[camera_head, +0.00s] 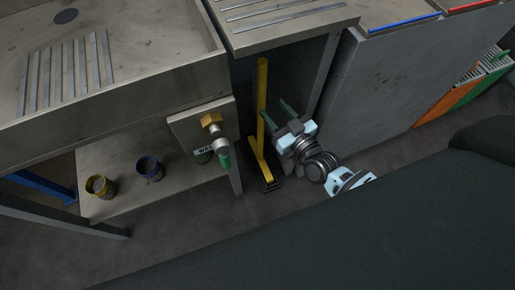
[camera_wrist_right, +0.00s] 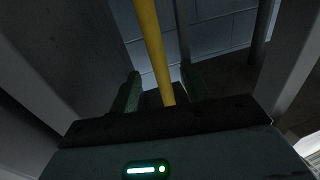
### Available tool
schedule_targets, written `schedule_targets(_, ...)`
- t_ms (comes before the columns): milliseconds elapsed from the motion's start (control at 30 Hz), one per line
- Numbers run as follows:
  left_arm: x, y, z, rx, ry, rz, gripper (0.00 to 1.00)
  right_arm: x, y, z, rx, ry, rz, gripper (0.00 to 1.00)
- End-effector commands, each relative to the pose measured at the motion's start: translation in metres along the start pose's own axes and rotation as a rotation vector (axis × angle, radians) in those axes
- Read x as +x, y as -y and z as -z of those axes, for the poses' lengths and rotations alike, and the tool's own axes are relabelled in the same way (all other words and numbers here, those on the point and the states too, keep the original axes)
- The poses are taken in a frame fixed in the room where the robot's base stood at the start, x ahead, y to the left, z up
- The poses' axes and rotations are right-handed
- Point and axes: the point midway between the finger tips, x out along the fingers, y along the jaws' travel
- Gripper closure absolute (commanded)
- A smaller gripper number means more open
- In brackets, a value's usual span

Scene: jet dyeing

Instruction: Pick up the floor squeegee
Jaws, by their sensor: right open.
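The floor squeegee (camera_head: 262,92) stands upright with its yellow handle in the gap under the steel counter. Its yellow and black head (camera_head: 266,178) rests on the floor. My right gripper (camera_head: 275,108) is open and empty, with its green fingers pointing at the handle from the right. In the right wrist view the yellow handle (camera_wrist_right: 155,45) runs down between the two open fingers (camera_wrist_right: 158,85). I cannot tell whether it is fully inside the jaws. My left gripper is not in view.
A valve panel (camera_head: 180,121) with a brass fitting and green-ended pipe stands left of the squeegee. Yellow (camera_head: 101,186) and blue (camera_head: 150,168) cups stand on the low shelf (camera_head: 125,206). A counter leg (camera_head: 329,75) and grey cabinet (camera_head: 385,85) bound the gap on the right.

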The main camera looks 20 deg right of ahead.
Motion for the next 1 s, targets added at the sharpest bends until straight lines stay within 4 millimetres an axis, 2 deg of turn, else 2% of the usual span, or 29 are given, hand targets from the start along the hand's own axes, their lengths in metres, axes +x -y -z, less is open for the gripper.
schedule_targets(167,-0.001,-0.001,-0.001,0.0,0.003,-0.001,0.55,0.004,0.0,0.001,0.0,-0.001,0.0,0.53)
schedule_targets(400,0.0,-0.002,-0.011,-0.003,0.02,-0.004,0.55,0.025,-0.001,0.0,0.0,0.0,0.0,0.53)
schedule_targets(567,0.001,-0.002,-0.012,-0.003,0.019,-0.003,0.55,0.028,-0.001,0.0,0.0,0.001,0.0,0.53)
schedule_targets(900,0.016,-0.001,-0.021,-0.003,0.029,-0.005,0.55,0.07,-0.004,-0.002,0.001,0.002,0.0,0.53)
schedule_targets(1000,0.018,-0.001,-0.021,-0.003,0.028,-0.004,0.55,0.076,-0.004,-0.002,0.001,0.002,0.0,0.53)
